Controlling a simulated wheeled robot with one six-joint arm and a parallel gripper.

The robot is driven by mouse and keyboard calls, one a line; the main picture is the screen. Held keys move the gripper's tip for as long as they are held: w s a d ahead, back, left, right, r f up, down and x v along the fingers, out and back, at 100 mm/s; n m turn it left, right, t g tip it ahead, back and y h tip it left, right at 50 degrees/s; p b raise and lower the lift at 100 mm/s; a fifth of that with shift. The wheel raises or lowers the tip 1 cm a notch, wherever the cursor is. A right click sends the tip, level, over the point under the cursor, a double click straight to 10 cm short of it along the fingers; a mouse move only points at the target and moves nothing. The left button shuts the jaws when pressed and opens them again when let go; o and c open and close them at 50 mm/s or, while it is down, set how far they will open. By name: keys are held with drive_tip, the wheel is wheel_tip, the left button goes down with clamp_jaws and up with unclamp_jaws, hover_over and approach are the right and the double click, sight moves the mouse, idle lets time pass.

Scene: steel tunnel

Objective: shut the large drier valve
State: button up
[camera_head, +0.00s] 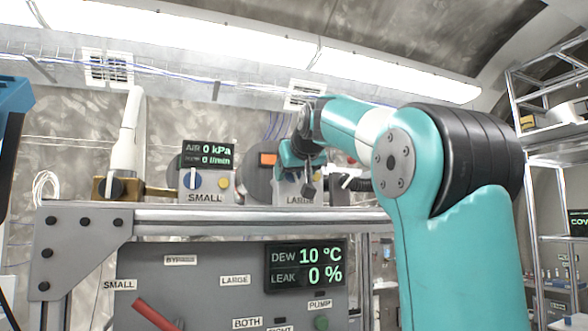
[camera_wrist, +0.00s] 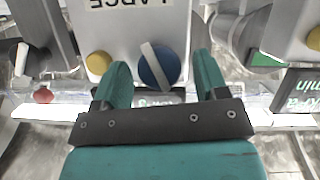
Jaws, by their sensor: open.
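The LARGE drier box (camera_head: 285,193) stands on the bench top in the head view, mostly hidden behind my gripper (camera_head: 306,180). In the wrist view its upside-down LARGE label (camera_wrist: 130,3) is at the top edge. A round blue knob with a white bar (camera_wrist: 158,66) is on its face, and the bar lies slanted. My gripper (camera_wrist: 161,68) is open, with one teal finger on each side of the blue knob. The fingers look apart from the knob; the depth between them is hard to tell. A yellow button (camera_wrist: 98,63) is left of the knob.
The SMALL box (camera_head: 207,188) has a similar blue knob (camera_head: 193,179) and a display. A black knob with a white bar (camera_wrist: 22,60) and a red knob (camera_wrist: 43,95) are at left in the wrist view. The lower panel (camera_head: 190,270) carries a red lever (camera_head: 155,313).

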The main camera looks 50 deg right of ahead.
drive_tip(key=c, duration=0.9)
drive_tip(key=shift+s+d+r+m+t+y+p, duration=0.15)
drive_tip(key=shift+m+t+y+p, duration=0.25)
drive_tip(key=shift+m, duration=0.5)
drive_tip(key=shift+c, duration=0.2)
drive_tip(key=shift+m+y+p, duration=0.45)
drive_tip(key=shift+m+y, duration=0.05)
drive_tip(key=shift+t, duration=0.3)
drive_tip(key=o, duration=0.9)
drive_tip(key=shift+f, duration=0.2)
drive_tip(key=shift+o, duration=0.2)
